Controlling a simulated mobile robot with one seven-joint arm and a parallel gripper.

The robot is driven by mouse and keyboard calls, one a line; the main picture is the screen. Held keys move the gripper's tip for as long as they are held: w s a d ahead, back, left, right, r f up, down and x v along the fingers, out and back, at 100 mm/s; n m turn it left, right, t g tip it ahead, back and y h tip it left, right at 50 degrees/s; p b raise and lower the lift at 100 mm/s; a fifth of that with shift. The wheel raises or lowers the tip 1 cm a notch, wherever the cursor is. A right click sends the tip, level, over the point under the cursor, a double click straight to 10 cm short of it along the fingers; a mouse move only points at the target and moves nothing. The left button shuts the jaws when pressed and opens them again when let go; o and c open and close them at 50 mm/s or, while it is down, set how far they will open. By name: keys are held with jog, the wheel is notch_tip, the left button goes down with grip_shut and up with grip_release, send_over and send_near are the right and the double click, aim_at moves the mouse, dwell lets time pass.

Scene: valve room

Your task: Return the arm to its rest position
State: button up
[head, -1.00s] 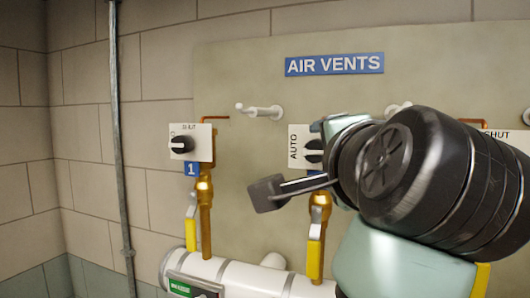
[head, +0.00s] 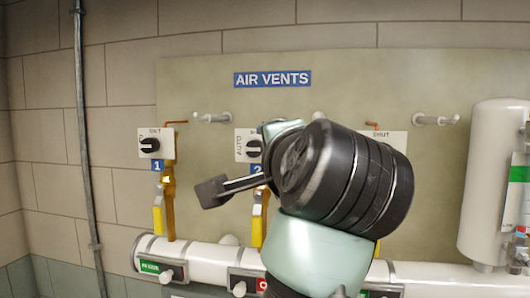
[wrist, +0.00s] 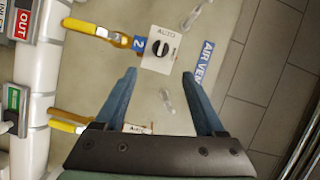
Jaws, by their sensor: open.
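My arm crosses the middle of the head view, and its black wrist hides part of the vent board (head: 400,85). In the wrist view my gripper (wrist: 159,76) shows two blue fingers spread wide with nothing between them. Beyond the fingertips is a white plate with a black knob (wrist: 160,47), next to a blue number 2 label (wrist: 138,44). The same knob (head: 254,148) shows in the head view beside my wrist. The fingers look apart from the board. The fingertips are hidden in the head view.
The number 1 knob (head: 150,145) is at left, below a white peg (head: 212,118). Yellow handles (head: 158,221) and a white pipe (head: 212,256) run below. A white tank (head: 493,185) stands at right. The AIR VENTS sign (head: 272,79) is above my arm.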

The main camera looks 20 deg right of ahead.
jog(key=s+a+f+n+t+y+b, duration=0.1)
jog(key=s+a+f+n+t+b, duration=0.2)
jog(key=s+a+n+t+b, duration=0.2)
jog(key=s+a+f+n+t+y+b, duration=0.2)
jog(key=s+a+n+t+b, duration=0.3)
jog(key=a+n, duration=0.8)
jog(key=s+f+b, duration=0.1)
jog(key=s+b, duration=0.2)
jog(key=s, duration=0.2)
jog(key=shift+s+f+t+y, duration=0.3)
jog(key=shift+s+t, duration=0.05)
jog(key=shift+t, duration=0.05)
